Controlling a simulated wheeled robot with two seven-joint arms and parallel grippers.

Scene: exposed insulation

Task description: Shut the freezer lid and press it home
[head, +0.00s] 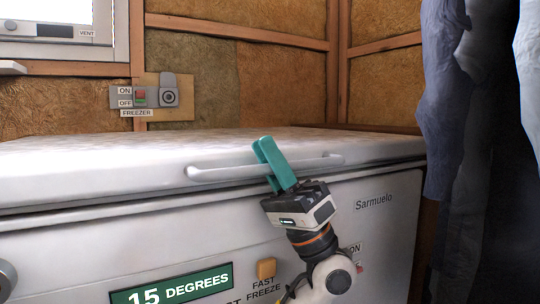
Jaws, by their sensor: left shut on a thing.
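The white chest freezer (385,230) fills the lower part of the head view. Its white lid (110,160) lies low and nearly flat over the body, with a thin dark seam along the front. I cannot tell whether it is fully seated. A pale bar handle (222,171) runs along the lid's front edge. My left gripper (266,150), with teal fingers, is shut on the handle right of its middle. The fingers hide part of the handle. My right gripper is not in view.
A wall switch panel labelled FREEZER (140,97) is behind the lid. Dark hanging cloth (452,100) stands close at the right. A green temperature sign (172,287) and an orange button (266,268) are on the freezer front. The lid's top is clear.

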